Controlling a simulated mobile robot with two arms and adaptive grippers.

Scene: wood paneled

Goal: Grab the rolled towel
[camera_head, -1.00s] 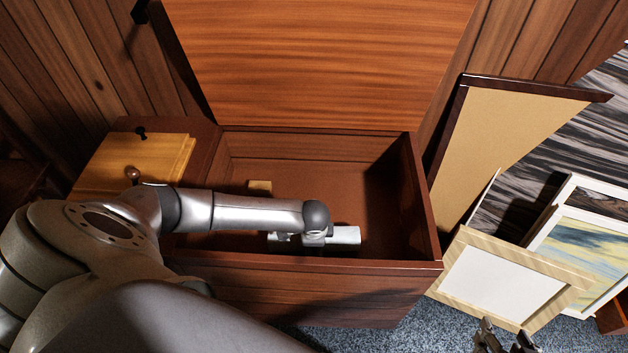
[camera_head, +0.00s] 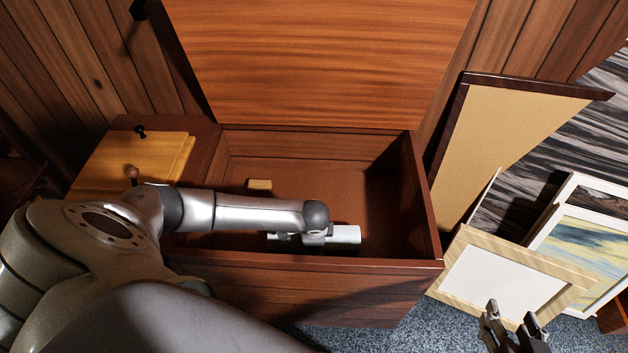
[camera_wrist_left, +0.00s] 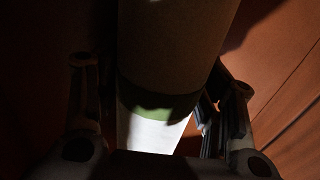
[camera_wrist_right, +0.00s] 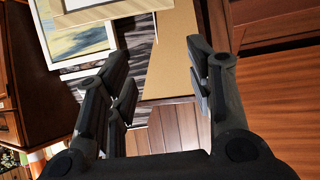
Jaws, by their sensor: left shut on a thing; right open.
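The rolled towel (camera_head: 345,234) is a pale roll lying in the open wooden chest, close to its front wall. My left arm reaches over the chest from the left. My left gripper (camera_head: 313,237) is shut on the towel; the arm hides part of both. In the left wrist view the towel (camera_wrist_left: 158,85) runs between the two fingers (camera_wrist_left: 155,108), mostly in shadow with a bright white patch. My right gripper (camera_head: 515,325) is open and empty at the lower right, outside the chest. Its spread fingers (camera_wrist_right: 160,80) show in the right wrist view.
The chest (camera_head: 300,263) has its lid (camera_head: 320,60) raised at the back. A small yellowish block (camera_head: 259,186) lies inside it. A yellow wooden box (camera_head: 130,165) stands at the left. Picture frames (camera_head: 505,280) and a tan panel (camera_head: 505,140) lean at the right.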

